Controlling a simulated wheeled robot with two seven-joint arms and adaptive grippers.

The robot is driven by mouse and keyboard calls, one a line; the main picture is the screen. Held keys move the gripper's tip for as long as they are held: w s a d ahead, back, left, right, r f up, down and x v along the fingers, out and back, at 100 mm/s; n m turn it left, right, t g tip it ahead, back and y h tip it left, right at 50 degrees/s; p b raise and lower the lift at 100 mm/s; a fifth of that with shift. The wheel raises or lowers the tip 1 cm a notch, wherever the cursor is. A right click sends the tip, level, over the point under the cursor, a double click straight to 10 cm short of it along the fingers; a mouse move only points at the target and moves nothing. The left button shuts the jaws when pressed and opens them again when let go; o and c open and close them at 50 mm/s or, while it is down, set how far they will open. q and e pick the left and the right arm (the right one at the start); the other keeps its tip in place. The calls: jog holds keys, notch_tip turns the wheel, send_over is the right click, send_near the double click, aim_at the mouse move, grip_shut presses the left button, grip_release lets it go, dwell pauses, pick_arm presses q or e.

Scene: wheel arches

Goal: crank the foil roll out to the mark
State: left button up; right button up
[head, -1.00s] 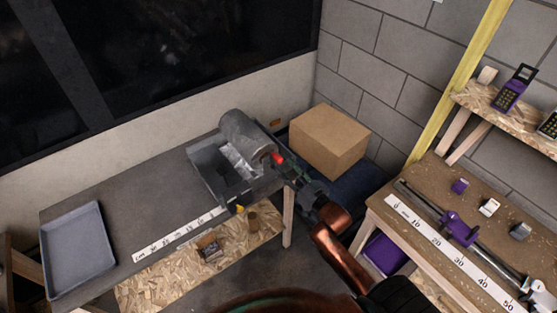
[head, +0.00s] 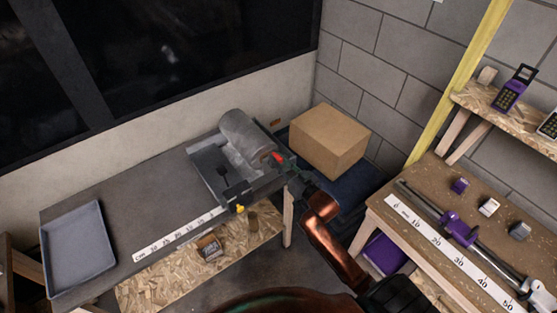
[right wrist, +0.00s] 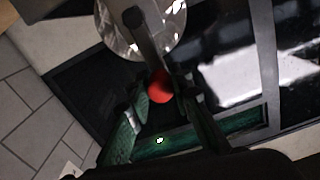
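The foil roll (head: 243,135) lies in a grey dispenser (head: 207,169) at the right end of the dark table. Its shiny round end (right wrist: 165,25) fills the top of the right wrist view, with a dark crank arm (right wrist: 140,38) across it. The crank's red knob (head: 277,157) is on the roll's right side; in the right wrist view the knob (right wrist: 160,87) sits between my right gripper's green fingers, which look closed on it. My right gripper (head: 284,164) reaches in from the lower right. A yellow marker (head: 240,209) is by the white centimetre scale (head: 178,236). My left gripper is not in view.
A cardboard box (head: 329,141) stands close behind my right gripper. A grey tray (head: 77,250) is at the table's left end. A small box (head: 209,247) lies on the shelf below. A workbench (head: 455,225) with a ruler and clamps stands at right.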

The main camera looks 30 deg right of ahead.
grip_shut()
dwell(0.4)
